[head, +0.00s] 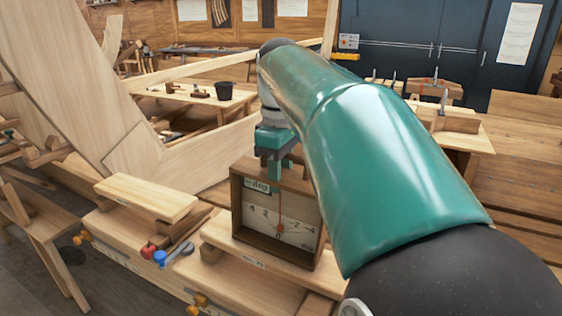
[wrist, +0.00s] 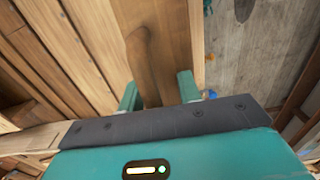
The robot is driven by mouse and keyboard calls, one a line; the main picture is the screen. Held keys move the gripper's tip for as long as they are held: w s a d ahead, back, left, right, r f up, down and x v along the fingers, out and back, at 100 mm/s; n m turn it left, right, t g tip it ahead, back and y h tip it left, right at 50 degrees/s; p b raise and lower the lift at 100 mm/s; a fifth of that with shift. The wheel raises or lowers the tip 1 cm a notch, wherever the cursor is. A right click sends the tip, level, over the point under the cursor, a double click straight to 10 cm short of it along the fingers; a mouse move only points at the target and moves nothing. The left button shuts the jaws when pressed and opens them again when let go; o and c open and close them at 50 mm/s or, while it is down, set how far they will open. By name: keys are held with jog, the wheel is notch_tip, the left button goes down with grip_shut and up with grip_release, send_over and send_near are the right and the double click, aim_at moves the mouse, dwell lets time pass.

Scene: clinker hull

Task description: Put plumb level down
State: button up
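The plumb level (head: 277,217) is an upright wooden box frame with a pale numbered face and a thin red pointer, slightly tilted in the head view. My gripper (head: 275,172) is above it, with its teal fingers gripping its wooden top. In the wrist view my gripper (wrist: 157,90) has one finger on each side of the level's brown wooden top (wrist: 158,62). The level's lower edge is at a pale plank (head: 255,262); I cannot tell whether it touches the plank.
A shorter plank block (head: 146,197) lies to the left, with a red-and-blue-ended tool (head: 165,255) beside it. Large hull planking (head: 70,80) rises at the left. A bench with a black bucket (head: 224,91) stands behind. A wooden sawhorse (head: 45,225) stands at the far left.

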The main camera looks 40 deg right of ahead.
notch_tip(320, 180, up, 13)
jog(key=shift+f, duration=0.1)
dwell(0.3)
dwell(3.1)
